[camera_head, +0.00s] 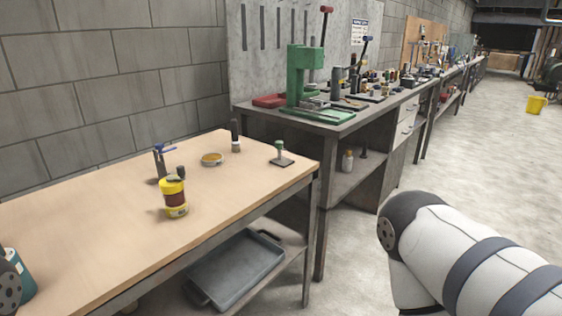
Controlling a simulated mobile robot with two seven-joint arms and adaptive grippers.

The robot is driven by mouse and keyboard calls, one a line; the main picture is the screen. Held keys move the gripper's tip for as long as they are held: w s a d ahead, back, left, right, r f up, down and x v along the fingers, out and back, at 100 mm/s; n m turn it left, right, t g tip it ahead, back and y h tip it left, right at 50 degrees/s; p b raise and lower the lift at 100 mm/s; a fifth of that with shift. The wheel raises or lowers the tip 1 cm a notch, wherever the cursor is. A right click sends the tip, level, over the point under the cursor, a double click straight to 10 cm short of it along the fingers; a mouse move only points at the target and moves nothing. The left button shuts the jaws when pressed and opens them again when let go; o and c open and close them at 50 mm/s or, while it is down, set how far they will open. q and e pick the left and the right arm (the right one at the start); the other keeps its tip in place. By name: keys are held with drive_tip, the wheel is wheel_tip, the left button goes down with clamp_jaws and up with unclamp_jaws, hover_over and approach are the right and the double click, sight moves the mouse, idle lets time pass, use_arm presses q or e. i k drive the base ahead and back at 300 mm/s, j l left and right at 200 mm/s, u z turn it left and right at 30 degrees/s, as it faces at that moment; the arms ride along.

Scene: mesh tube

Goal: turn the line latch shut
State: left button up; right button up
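A small dark upright fixture (159,162) with a blue lever (165,149) on top stands on the wooden table at the left. It looks like the line latch. The lever points to the right, roughly level; I cannot tell from here whether it is open or shut. A yellow and dark red jar (174,198) stands just in front of it and a little to the right. Neither of my grippers is in view. Only a white and grey part of my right arm shows at the lower right, away from the table.
On the wooden table (90,230) are a shallow yellowish dish (212,159), a dark-handled brush (235,136), a green-knobbed stamp (281,154) and a teal container (17,268). A grey tray (236,268) lies on the shelf below. A bench with a green press (302,75) stands behind.

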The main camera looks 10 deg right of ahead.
sight(279, 145)
drive_tip(key=i+l, duration=0.15)
drive_tip(key=l, duration=0.25)
drive_tip(key=i+l, duration=0.15)
drive_tip(key=l, duration=0.2)
drive_tip(key=i+l, duration=0.15)
drive_tip(key=l, duration=0.25)
drive_tip(key=u, duration=0.05)
